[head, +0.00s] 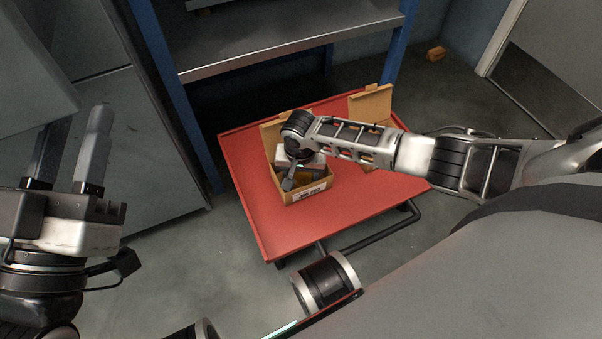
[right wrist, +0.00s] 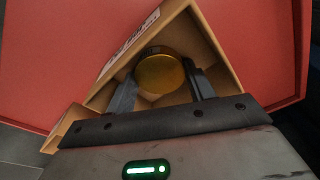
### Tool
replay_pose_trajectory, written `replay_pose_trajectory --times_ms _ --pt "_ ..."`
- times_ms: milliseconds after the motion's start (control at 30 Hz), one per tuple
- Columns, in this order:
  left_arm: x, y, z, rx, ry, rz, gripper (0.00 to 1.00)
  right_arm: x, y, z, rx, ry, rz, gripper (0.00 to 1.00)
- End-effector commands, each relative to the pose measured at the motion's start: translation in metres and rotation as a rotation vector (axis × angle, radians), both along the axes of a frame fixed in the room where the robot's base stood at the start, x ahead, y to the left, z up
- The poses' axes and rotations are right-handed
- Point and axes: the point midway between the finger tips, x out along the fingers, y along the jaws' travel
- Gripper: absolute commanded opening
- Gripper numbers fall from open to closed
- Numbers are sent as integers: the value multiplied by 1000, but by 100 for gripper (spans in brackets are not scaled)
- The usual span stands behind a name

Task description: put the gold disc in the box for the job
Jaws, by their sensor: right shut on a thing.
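The gold disc (right wrist: 160,73) is between the two fingers of my right gripper (right wrist: 160,86) in the right wrist view. The fingers are shut on it, and it is within the walls of an open cardboard box (right wrist: 222,62). Whether the disc touches the box floor I cannot tell. In the head view this box (head: 308,195) stands on the red cart top, with a white label on its front. My right gripper (head: 290,182) reaches down into it and hides much of the inside. My left gripper (head: 76,122) is open and empty, far left of the cart.
A second cardboard box (head: 371,104) stands at the cart's back right, partly hidden behind my right arm. The red cart top (head: 262,222) is bare at the front and right. A grey shelf with blue posts (head: 270,55) stands behind. A small orange block (head: 436,53) lies on the floor.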

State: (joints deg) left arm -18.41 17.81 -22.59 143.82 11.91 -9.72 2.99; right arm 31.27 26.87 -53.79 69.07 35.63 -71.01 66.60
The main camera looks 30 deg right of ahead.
Motion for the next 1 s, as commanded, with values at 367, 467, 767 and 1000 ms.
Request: replay_pose_trajectory --times_ms 367,467,767,1000 --pt "0 0 1 2 -8 1 36 0 0 -3 0 1 1 75" --pt "0 0 1 2 -8 1 36 0 0 -3 0 0 0 75" --pt "-1 0 -13 -32 143 -11 36 -1 1 19 1 -1 0 75" --pt "-23 -9 -57 -143 563 -72 36 -6 4 66 1 0 1 75"
